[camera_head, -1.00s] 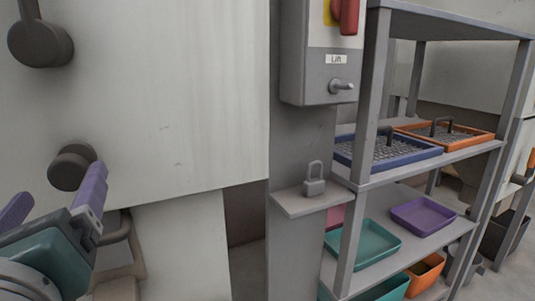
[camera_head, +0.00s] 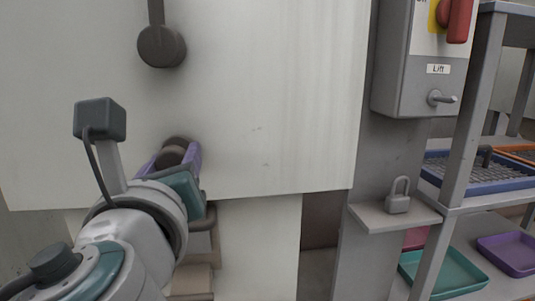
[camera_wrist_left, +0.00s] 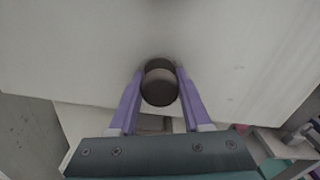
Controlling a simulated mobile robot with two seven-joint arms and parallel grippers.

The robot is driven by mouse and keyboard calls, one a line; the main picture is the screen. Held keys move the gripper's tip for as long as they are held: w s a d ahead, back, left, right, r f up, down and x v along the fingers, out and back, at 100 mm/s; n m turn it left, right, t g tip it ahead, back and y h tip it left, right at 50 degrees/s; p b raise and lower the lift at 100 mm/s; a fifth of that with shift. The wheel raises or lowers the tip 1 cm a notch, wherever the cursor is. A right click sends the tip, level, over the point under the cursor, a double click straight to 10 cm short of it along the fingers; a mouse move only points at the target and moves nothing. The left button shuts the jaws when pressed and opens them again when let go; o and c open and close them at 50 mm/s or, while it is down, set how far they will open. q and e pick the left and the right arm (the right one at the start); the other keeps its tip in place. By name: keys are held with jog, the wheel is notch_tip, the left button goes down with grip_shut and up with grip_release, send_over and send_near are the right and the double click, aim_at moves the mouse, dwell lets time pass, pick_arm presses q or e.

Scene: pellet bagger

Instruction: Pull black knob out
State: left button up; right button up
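The black knob (camera_head: 174,152) is a short dark round knob low on the large pale panel (camera_head: 270,110). My left gripper (camera_head: 174,157) has its two purple fingers on either side of the knob. In the left wrist view the knob (camera_wrist_left: 160,82) sits between the fingertips (camera_wrist_left: 160,76). The fingers lie very close to its sides; I cannot tell whether they press on it. The gripper palm and wrist hide part of the area below the knob. My right gripper is not in view.
A second dark round knob or lever (camera_head: 161,46) is higher on the panel. To the right are a grey Lift control box (camera_head: 405,75), a padlock (camera_head: 398,197) on a small ledge (camera_head: 375,219), and a shelf rack (camera_head: 462,120) with trays. The panel around the knob is clear.

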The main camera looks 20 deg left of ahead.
pick_arm(q)
grip_shut()
dwell(0.9)
